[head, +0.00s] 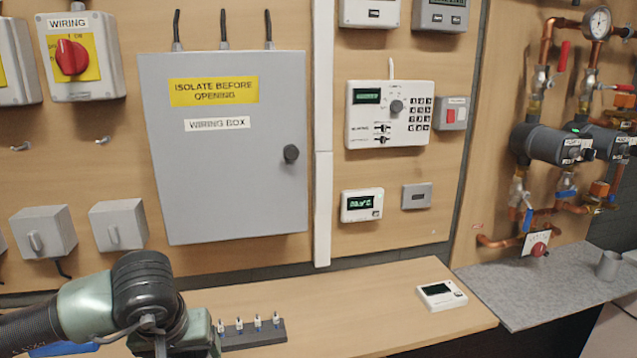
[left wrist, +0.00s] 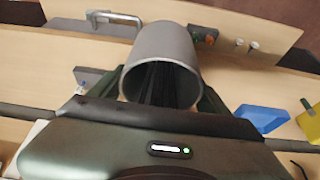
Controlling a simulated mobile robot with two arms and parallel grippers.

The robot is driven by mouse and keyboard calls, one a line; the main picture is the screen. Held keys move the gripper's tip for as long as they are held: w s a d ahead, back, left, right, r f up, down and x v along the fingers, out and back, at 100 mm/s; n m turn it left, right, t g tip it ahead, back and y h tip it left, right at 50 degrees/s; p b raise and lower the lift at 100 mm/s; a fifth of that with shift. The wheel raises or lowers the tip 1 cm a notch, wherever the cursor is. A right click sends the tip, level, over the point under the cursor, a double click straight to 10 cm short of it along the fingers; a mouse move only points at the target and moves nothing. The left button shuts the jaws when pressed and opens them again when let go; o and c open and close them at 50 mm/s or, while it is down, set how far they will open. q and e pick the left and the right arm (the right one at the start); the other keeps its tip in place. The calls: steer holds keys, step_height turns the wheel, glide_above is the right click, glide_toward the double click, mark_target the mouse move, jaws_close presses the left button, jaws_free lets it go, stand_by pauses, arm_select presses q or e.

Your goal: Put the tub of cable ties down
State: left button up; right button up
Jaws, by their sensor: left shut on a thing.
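The tub of cable ties (left wrist: 165,42) is a grey round tub with dark ties inside, seen in the left wrist view. My left gripper (left wrist: 158,95) is shut on it, with one finger on each side. The tub covers part of the wooden bench (left wrist: 228,86) in that view; I cannot tell how far it is above the surface. In the head view my left arm comes in at the bottom left, and the tub does not show there. My right gripper is in neither view.
The wooden bench (head: 350,310) holds a dark strip with several small pieces (head: 252,332) and a white thermostat (head: 440,296). Bench between them is clear. A blue tray (left wrist: 260,118) and a yellow item (left wrist: 309,122) lie right of the tub. The wiring box (head: 230,150) stands behind.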

arm_select(q)
steer(key=s+d+f+m+h, duration=0.1)
steer(key=s+d+f+m, duration=0.1)
steer(key=s, duration=0.3)
steer(key=shift+d+m, duration=0.3)
steer(key=shift+d, duration=0.45)
